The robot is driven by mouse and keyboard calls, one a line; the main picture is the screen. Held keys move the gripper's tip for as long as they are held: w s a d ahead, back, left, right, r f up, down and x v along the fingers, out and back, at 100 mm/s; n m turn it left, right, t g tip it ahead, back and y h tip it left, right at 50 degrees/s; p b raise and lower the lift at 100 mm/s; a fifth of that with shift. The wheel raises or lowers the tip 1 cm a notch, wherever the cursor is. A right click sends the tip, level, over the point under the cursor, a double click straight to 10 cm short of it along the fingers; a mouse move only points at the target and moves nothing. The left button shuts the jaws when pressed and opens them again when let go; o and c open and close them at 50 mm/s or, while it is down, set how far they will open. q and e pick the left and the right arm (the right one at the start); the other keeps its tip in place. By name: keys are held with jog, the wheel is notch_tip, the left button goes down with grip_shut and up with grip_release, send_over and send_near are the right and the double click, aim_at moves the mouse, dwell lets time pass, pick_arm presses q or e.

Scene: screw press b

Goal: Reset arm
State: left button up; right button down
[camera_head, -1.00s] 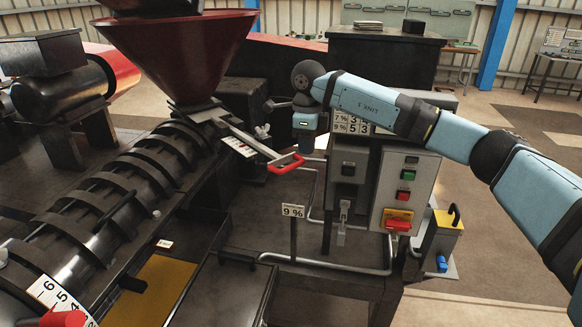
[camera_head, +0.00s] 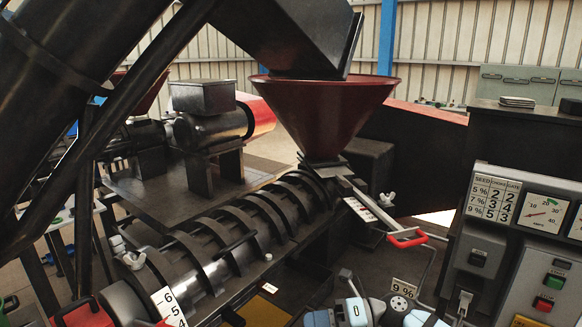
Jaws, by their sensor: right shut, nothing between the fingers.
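My right arm shows at the bottom edge, right of centre, as pale blue and dark links. Its gripper (camera_head: 348,283) is small and partly cut off by the view; it is shut and empty, in front of the press's feed end. It looks apart from the red gate handle (camera_head: 408,238), which is above and to its right. My left gripper is not in view.
The screw press barrel (camera_head: 215,250) runs from lower left to the red hopper (camera_head: 322,105). A control panel (camera_head: 540,275) with gauges and a SEED/CHOKE/GATE chart (camera_head: 494,199) stands at right.

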jog(key=s+d+f+n+t+h, duration=0.6)
jog(key=s+f+n, duration=0.5)
jog(key=n, duration=0.5)
jog(key=s+d+f+n+t+h, duration=0.6)
jog(key=s+f+n, duration=0.5)
jog(key=f+n, duration=0.4)
jog(key=d+n+h, duration=0.2)
jog(key=d, duration=0.1)
jog(key=shift+s+n, duration=0.3)
jog(key=shift+s, duration=0.1)
